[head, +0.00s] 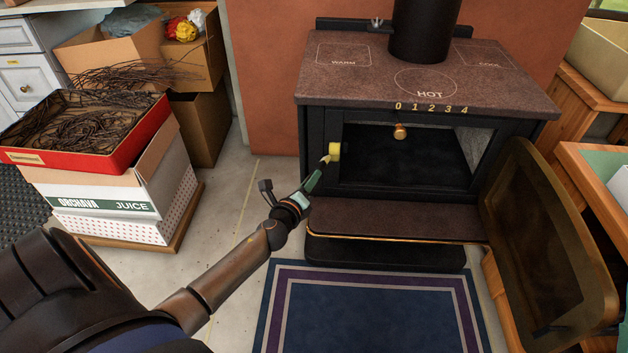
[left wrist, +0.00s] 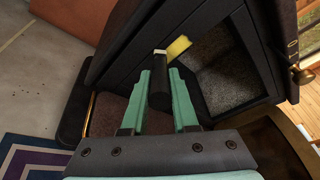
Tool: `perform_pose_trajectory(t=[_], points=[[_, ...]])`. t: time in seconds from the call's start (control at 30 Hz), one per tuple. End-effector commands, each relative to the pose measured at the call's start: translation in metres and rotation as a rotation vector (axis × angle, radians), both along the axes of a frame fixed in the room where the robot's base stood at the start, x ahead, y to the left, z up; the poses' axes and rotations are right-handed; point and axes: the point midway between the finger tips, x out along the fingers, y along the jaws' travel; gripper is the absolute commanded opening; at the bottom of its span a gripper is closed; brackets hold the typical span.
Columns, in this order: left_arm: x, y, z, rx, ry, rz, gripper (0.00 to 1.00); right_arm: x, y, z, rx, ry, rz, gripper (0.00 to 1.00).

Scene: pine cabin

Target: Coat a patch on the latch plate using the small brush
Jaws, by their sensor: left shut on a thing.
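The latch plate (head: 335,150) is a small yellow piece on the left side of the stove's open doorway. It also shows in the left wrist view (left wrist: 178,47). My left gripper (head: 314,182) is just below and left of it, with green fingers shut on the small brush (head: 326,159). In the left wrist view the brush (left wrist: 159,88) is a dark handle between the fingertips, with a pale tip pointing away. The tip is beside the plate; I cannot tell whether it touches. Any coating on the plate is too small to make out. My right gripper is not in view.
The stove (head: 430,90) stands against an orange wall. Its glazed door (head: 550,245) hangs open to the right. A ledge (head: 385,220) juts out below the opening. Boxes and a red tray of twigs (head: 75,165) stand at the left. A blue rug (head: 370,310) lies in front.

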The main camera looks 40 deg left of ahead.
Motion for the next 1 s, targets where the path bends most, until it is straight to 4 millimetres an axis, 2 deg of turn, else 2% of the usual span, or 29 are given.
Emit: perform_pose_trajectory(t=[0.17,0.7,1.0], points=[[-0.004,-0.002,0.001,0.001,-0.001,0.002,0.00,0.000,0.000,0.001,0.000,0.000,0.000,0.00],[-0.048,-0.029,0.000,0.000,-0.001,0.001,0.00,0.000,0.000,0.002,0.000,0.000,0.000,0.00],[-0.051,-0.031,0.001,0.002,-0.001,0.001,0.00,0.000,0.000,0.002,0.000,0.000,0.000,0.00]])
